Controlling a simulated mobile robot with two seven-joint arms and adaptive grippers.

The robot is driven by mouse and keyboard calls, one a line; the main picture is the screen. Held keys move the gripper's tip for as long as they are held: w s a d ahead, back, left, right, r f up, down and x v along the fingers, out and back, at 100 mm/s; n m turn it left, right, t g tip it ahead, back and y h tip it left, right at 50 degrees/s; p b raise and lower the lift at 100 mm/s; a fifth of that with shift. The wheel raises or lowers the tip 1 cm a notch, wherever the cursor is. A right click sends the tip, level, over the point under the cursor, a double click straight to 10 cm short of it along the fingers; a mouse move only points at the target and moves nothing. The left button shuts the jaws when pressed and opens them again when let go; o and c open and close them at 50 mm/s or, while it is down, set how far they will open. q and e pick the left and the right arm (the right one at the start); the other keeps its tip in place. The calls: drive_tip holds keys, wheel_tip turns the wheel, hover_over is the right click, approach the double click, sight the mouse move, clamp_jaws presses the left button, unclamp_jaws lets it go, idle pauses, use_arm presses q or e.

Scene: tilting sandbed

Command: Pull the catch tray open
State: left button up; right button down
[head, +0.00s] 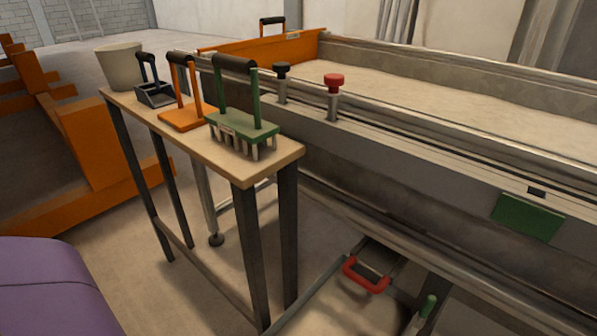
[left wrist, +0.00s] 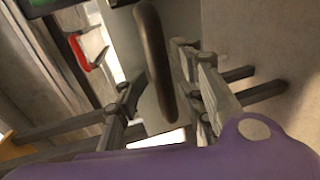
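The left wrist view shows a dark curved handle (left wrist: 154,50) on a grey plate, which seems to be the catch tray (left wrist: 185,62); how far the tray extends is hidden. My left gripper (left wrist: 160,80) is open, with its fingers apart on either side of the handle. I cannot tell whether they touch it. The head view shows neither gripper, and I cannot make out the dark handle there.
The red handle (left wrist: 82,52) also shows in the left wrist view. A narrow bench (head: 170,140) with tools stands left of the sandbed.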

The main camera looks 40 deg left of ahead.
use_arm(q)
drive_tip(key=v, duration=0.6)
drive_tip(key=shift+s, duration=0.3)
